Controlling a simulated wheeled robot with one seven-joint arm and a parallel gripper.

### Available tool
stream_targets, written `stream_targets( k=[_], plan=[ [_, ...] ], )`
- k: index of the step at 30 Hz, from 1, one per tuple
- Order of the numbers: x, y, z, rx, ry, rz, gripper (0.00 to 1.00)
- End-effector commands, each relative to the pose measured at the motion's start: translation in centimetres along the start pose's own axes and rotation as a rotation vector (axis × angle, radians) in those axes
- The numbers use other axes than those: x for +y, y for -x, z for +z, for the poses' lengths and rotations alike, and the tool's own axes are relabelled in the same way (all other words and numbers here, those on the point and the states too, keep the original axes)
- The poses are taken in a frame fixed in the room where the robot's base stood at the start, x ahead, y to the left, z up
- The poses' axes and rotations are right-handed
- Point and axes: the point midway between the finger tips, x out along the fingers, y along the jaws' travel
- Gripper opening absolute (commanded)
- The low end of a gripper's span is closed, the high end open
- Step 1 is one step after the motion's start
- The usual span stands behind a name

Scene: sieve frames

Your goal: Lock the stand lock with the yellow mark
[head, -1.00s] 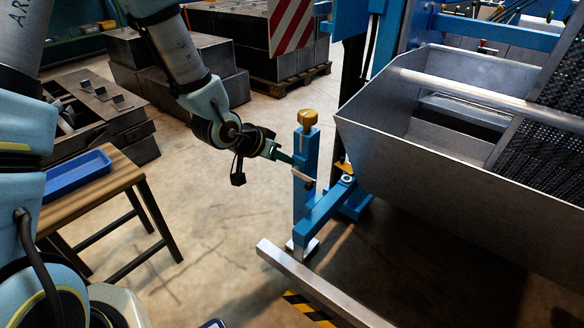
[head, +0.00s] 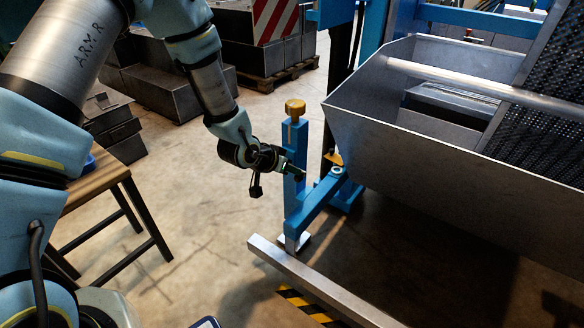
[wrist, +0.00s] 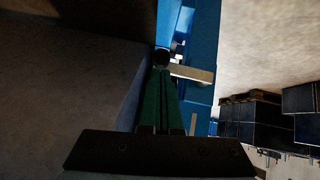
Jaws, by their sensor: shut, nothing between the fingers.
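A blue upright post (head: 294,140) with a brass-yellow knob (head: 295,107) on top stands at the middle of the head view. A thin pale yellowish strip seems to show on its upper face. My gripper (head: 298,173) is at the post's side, about halfway up, and hides the lever there. In the wrist view the green fingers (wrist: 161,72) are shut together and empty. Their tips are at a dark round knob (wrist: 162,57); touching or just apart cannot be told. A pale flat lever (wrist: 191,73) sticks out to the right beside the knob, across the blue post.
A large grey metal bin (head: 420,150) stands close right of the post. A blue foot beam (head: 318,207) and a grey floor bar (head: 310,278) lie low at the post's base. A wooden table (head: 98,185) is at left. Floor between table and post is clear.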

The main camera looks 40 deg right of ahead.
Motion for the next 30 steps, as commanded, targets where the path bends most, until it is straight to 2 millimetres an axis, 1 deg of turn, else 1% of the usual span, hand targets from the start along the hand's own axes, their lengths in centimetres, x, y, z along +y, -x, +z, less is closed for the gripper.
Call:
stream_targets(
  k=[20,26,30],
  plan=[
    [0.2,-0.5,0.5,-0.001,-0.056,-0.054,0.00],
    [0.3,-1.0,1.0,-0.001,-0.104,-0.100,0.00],
    [0.4,-1.6,1.6,-0.002,-0.168,-0.161,0.00]
  ],
)
